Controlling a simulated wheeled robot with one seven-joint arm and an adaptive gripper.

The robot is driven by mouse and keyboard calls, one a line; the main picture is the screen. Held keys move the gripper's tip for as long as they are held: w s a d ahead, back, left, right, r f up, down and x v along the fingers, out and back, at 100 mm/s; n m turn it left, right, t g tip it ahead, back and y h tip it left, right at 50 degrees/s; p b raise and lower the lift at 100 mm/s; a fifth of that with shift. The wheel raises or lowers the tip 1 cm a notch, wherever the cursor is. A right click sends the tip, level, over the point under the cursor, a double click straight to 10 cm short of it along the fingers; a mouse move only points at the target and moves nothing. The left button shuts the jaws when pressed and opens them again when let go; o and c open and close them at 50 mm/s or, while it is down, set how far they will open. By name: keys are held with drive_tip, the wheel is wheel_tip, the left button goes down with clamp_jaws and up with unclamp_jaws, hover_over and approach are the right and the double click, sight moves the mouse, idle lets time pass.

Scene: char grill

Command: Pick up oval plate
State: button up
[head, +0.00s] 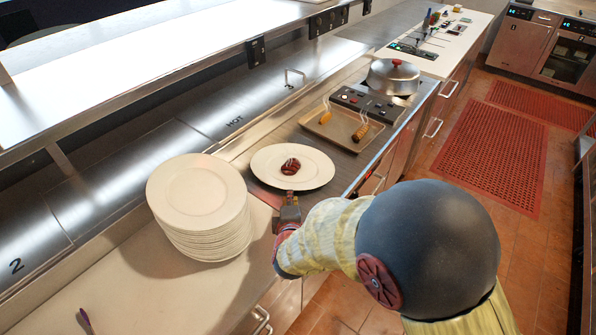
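A white oval plate (318,169) lies on the metal counter in the middle of the head view. A small dark red-brown piece of food (291,166) with pale streaks sits at its centre. My gripper (289,199) is at the plate's near edge, pointing toward it. The fingertips are small and dark here; I cannot tell whether they touch the rim or how far apart they are. My arm comes in from the lower right and hides part of the counter's front edge.
A tall stack of round white plates (198,192) stands just left of the oval plate. A metal shelf (170,52) overhangs the left. The near-left counter is mostly clear.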

sight(289, 188)
drive_tip(key=b+x, duration=0.3)
drive_tip(key=x, duration=0.3)
drive_tip(key=shift+w+a+f, duration=0.15)
drive_tip(key=shift+a, duration=0.05)
drive_tip(key=shift+w, duration=0.25)
clamp_jaws()
drive_tip(key=shift+w+r, duration=0.1)
drive_tip(key=shift+r, duration=0.1)
idle(0.3)
